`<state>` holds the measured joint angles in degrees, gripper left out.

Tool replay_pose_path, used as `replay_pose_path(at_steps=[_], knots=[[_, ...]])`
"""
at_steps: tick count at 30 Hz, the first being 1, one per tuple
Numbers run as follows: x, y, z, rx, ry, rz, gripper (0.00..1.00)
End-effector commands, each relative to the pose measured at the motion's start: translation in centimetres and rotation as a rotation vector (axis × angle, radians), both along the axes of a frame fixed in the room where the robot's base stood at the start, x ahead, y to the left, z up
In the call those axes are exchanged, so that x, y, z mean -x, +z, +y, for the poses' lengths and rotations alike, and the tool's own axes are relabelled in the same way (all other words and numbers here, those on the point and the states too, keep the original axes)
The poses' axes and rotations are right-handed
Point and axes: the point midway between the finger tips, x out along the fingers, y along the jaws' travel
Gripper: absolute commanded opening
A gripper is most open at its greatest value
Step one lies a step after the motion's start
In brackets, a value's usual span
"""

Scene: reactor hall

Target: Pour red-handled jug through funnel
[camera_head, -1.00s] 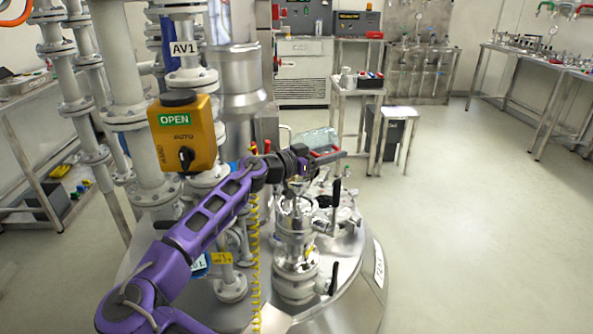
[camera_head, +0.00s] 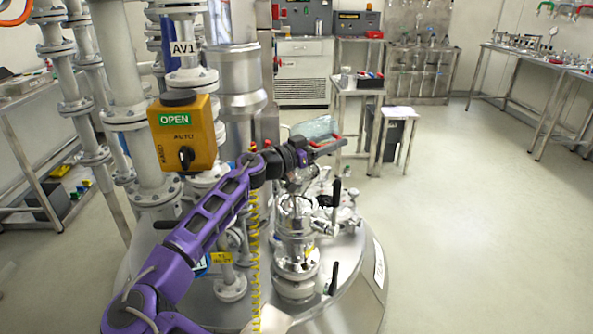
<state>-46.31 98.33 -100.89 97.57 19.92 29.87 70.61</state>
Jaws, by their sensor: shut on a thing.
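My gripper (camera_head: 318,147) is at the end of my purple arm, above the reactor top. It is shut on the red-handled jug (camera_head: 314,127), a clear jug that looks tilted, lying far over. Its red handle shows beside the dark fingers; the grip itself is partly hidden. Below the gripper, a shiny metal fitting (camera_head: 296,250) stands upright on the reactor lid (camera_head: 352,262). The funnel (camera_head: 296,205) seems to be the shiny piece at the top of this fitting, but its outline is hard to make out. I cannot see any liquid stream.
A yellow valve box (camera_head: 184,134) marked OPEN and white pipes (camera_head: 127,60) stand close left of my arm. Black lever handles (camera_head: 336,191) rise from the lid on the right. The floor at right is clear.

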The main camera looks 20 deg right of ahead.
Motion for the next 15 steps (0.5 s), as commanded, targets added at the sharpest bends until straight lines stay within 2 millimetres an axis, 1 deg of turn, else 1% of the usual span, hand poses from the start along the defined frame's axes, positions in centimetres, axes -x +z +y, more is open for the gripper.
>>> replay_pose_path(at_steps=[15], knots=[[-0.1,2.4,-0.4,0.064,0.000,-0.013,0.00]])
